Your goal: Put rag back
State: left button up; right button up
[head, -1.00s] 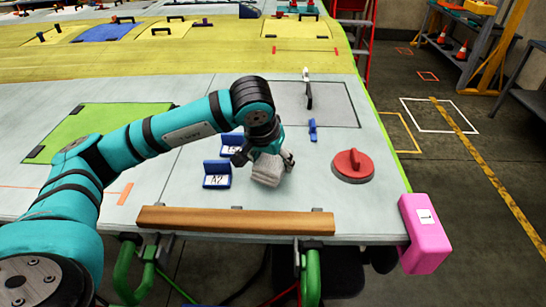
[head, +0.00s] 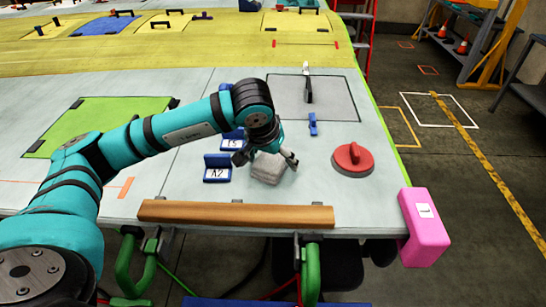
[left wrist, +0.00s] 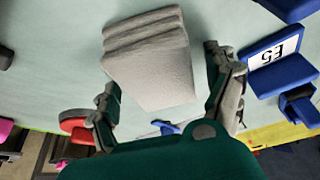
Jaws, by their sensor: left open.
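The rag (head: 267,170) is a grey, folded, layered cloth lying on the pale wing surface, right of the blue A2 block. My left gripper (head: 266,158) is over the rag with its fingers spread, one to each side. In the left wrist view the rag (left wrist: 150,62) shows between and beyond the open fingers (left wrist: 168,103), with gaps at both sides. My right gripper is not in view.
Blue label blocks, A2 (head: 217,170) and another (head: 232,140), stand left of the rag. A red handled disc (head: 352,160) is to the right. A wooden bar (head: 235,215) lies along the front edge. A pink block (head: 424,228) is at the corner.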

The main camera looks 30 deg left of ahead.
pick_arm(q)
jog(key=shift+r, duration=0.25)
jog(key=shift+s+r, duration=0.1)
jog(key=shift+r, duration=0.2)
jog(key=b+v, duration=0.2)
jog(key=v, duration=0.9)
